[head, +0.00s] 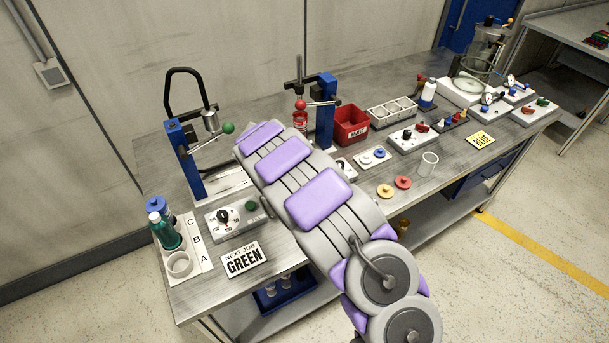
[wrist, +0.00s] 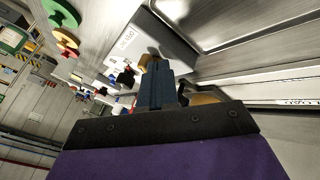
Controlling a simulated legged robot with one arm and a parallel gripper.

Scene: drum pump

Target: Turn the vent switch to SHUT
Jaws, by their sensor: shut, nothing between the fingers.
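My gripper (wrist: 157,82) shows in the wrist view as dark blue-grey fingers, closed together with nothing between them. In the head view my own arm hides it. I cannot tell for sure which control is the vent switch. Just beyond the fingertips in the wrist view is a pale plate (wrist: 128,45) with small lettering, too blurred to read. In the head view, a small pale box (head: 345,166) stands partly hidden beside my arm, in front of the blue-posted press. A grey control box (head: 232,220) with a black knob (head: 223,216) and green button stands at the left.
The left press (head: 190,160) and right press (head: 327,110) flank my arm. A red bin (head: 351,125), a white rack (head: 393,111), a clear cup (head: 428,164) and several switch boxes crowd the right.

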